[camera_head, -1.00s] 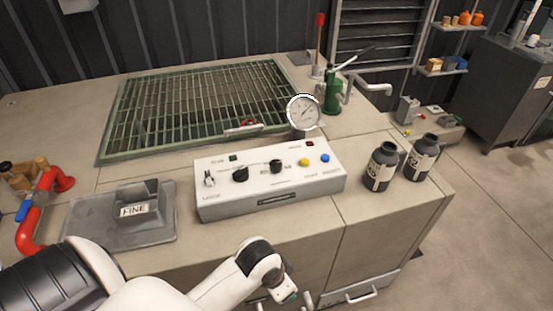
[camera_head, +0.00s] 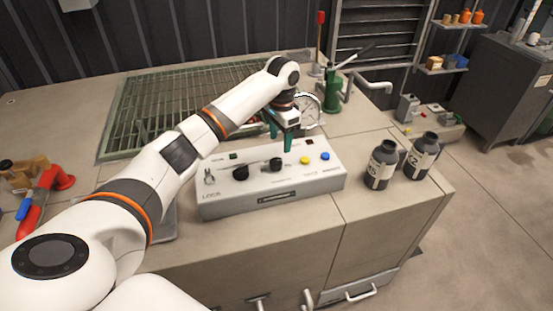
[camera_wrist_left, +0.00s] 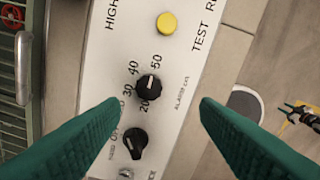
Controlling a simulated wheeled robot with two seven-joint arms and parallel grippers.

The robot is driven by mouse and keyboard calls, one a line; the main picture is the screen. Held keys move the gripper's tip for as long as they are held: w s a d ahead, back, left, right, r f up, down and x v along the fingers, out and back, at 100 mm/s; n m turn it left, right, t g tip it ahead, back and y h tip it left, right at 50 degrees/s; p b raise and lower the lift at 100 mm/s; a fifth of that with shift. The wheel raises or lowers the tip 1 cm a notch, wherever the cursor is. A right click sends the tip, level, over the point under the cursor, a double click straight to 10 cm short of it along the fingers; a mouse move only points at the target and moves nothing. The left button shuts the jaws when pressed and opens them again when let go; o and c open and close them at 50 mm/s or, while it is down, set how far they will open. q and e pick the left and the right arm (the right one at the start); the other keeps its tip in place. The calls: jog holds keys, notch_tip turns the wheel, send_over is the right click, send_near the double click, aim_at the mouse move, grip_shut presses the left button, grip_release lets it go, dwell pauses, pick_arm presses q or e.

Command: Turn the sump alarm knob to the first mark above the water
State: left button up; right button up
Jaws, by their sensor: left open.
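The alarm knob (camera_head: 276,164) is a black dial on the white control box (camera_head: 210,207). In the left wrist view the alarm knob (camera_wrist_left: 148,88) has marks 20 to 50 around it and "ALARM cm" beside it. Its white line points to the upper side of the picture; the exact mark is unclear. My left gripper (camera_head: 281,140) has green fingers and is open above the box, near this knob. In the left wrist view the open fingertips (camera_wrist_left: 158,103) lie either side of the knob in the picture, apart from it. My right gripper is not in view. No water shows.
A second black knob (camera_head: 240,173) and a toggle (camera_head: 209,177) are to the left; yellow (camera_head: 305,160) and blue (camera_head: 325,156) buttons to the right. A gauge (camera_head: 312,108) behind is partly hidden by my gripper. Dark bottles (camera_head: 380,166) stand right. A green grating (camera_head: 150,100) lies behind.

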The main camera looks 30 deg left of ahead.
aim_at(276, 160)
pick_arm(q)
jog(key=f, duration=0.3)
jog(key=a+f+p, duration=0.1)
jog(key=f, duration=0.2)
jog(key=f+p, duration=0.1)
jog(key=f, duration=0.2)
jog(key=shift+w+a+f, duration=0.3)
jog(key=shift+f, duration=0.1)
jog(key=c, duration=1)
jog(key=shift+r+n+p, duration=0.2)
jog(key=shift+n+p, duration=0.9)
jog(key=shift+p, duration=0.15)
jog(key=n+p, duration=0.2)
jog(key=shift+n, duration=0.3)
jog(key=n+p, duration=0.2)
jog(key=n, duration=0.1)
jog(key=shift+n, duration=0.3)
jog(key=shift+a+f+n+p, duration=0.1)
jog(key=shift+n+p, duration=0.8)
jog(key=shift+n, duration=0.9)
